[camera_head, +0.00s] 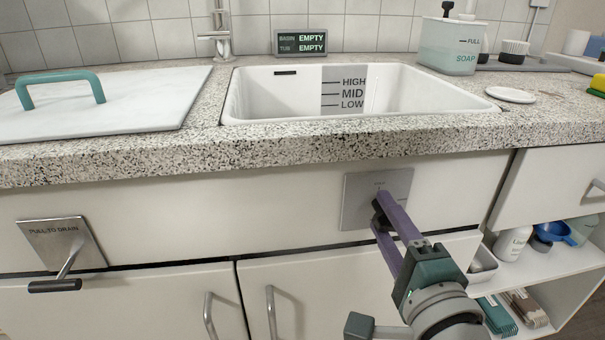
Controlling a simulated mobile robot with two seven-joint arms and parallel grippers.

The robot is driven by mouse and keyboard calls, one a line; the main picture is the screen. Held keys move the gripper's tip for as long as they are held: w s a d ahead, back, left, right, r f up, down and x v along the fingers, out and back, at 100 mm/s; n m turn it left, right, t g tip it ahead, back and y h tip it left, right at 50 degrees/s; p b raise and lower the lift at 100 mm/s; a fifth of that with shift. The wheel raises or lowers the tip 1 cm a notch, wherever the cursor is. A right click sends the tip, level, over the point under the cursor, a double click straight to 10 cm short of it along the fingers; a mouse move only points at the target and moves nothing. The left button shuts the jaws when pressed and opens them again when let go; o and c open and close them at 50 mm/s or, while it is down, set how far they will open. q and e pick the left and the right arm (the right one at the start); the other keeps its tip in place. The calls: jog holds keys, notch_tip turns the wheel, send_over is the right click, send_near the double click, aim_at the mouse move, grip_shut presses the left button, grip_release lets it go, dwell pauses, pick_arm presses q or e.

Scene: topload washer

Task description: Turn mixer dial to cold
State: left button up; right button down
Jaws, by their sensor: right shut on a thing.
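The mixer dial is a dark knob (379,214) on a grey metal plate (358,200) on the cabinet front below the basin. The plate's lettering is too small to read, and the dial's pointing direction is hidden. My right gripper (386,213) reaches up from the lower right with its purple fingers at the plate. It is shut on the dial and hides most of it. My left gripper is not in view.
A white basin (270,98) is set in the speckled counter (230,142) above. A display (301,42) reads BASIN EMPTY, TUB EMPTY. A drain lever (66,262) sticks out at left. Door handles (272,312) stand out below. An open shelf (545,265) holds bottles at right.

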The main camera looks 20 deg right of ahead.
jog(key=n+p, duration=0.1)
jog(key=n, duration=0.4)
jog(key=shift+n, duration=0.3)
jog(key=n, duration=0.5)
jog(key=shift+n+p, duration=0.3)
jog(key=n, duration=0.5)
jog(key=shift+d+f, duration=0.1)
jog(key=shift+d, duration=0.05)
jog(key=shift+n+p, duration=0.35)
jog(key=shift+n, duration=2.05)
jog(key=shift+c, duration=1.7)
grip_release()
jog(key=shift+s, duration=0.1)
